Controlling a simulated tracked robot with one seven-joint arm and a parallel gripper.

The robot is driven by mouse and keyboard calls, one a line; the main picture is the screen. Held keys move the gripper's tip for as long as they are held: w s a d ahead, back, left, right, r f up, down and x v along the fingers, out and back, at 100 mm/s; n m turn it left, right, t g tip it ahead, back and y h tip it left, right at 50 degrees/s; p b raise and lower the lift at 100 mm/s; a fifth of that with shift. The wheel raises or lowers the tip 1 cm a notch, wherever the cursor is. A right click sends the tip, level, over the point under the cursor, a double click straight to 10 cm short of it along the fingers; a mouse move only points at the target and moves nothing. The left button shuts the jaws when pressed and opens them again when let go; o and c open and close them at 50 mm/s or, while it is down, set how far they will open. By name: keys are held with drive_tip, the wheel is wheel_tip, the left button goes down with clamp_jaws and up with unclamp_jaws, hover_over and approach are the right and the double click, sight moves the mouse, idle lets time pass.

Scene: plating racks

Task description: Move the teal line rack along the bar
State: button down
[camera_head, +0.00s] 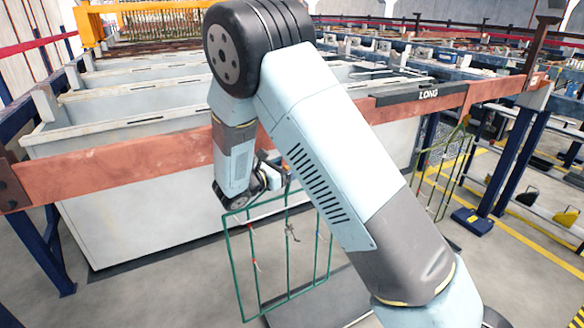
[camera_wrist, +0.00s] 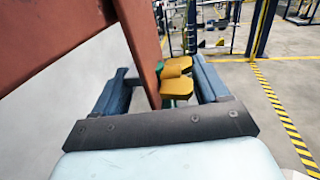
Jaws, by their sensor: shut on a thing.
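The teal line rack (camera_head: 229,262) is a thin green wire frame with small parts clipped on its wires. It hangs upright in front of the white tank, below the copper-coloured bar (camera_head: 120,159). My gripper (camera_head: 272,178) is at its top, in front of the bar, and is shut on it. In the wrist view, a copper-coloured strip, yellow blocks and a bit of green lie between the dark blue fingers of my gripper (camera_wrist: 165,80). The bar (camera_wrist: 45,35) fills the upper left there. My arm hides part of the rack's right side, and its hook's contact with the bar cannot be made out.
Blue posts (camera_head: 512,150) carry the bar's ends. White tanks (camera_head: 130,110) stand behind it. A grey slab (camera_head: 325,300) lies below the teal rack.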

drive_tip(key=shift+s+d+x, duration=0.1)
drive_tip(key=shift+s+x, duration=0.05)
drive_tip(key=shift+x, duration=0.75)
drive_tip(key=shift+s+d+x, duration=0.1)
drive_tip(key=shift+s+x, duration=0.05)
drive_tip(key=shift+x, duration=0.75)
drive_tip(key=shift+s+d+x, duration=0.1)
drive_tip(key=shift+s+x, duration=0.05)
drive_tip(key=shift+x, duration=0.75)
drive_tip(key=shift+w+d+r, duration=0.1)
drive_tip(key=shift+d+r, duration=0.05)
drive_tip(key=shift+d, duration=0.05)
drive_tip(key=s+d+x, duration=0.1)
drive_tip(key=s+x, duration=0.1)
drive_tip(key=x, duration=0.9)
drive_tip(key=shift+d, duration=0.45)
idle(0.5)
drive_tip(key=shift+w, duration=0.2)
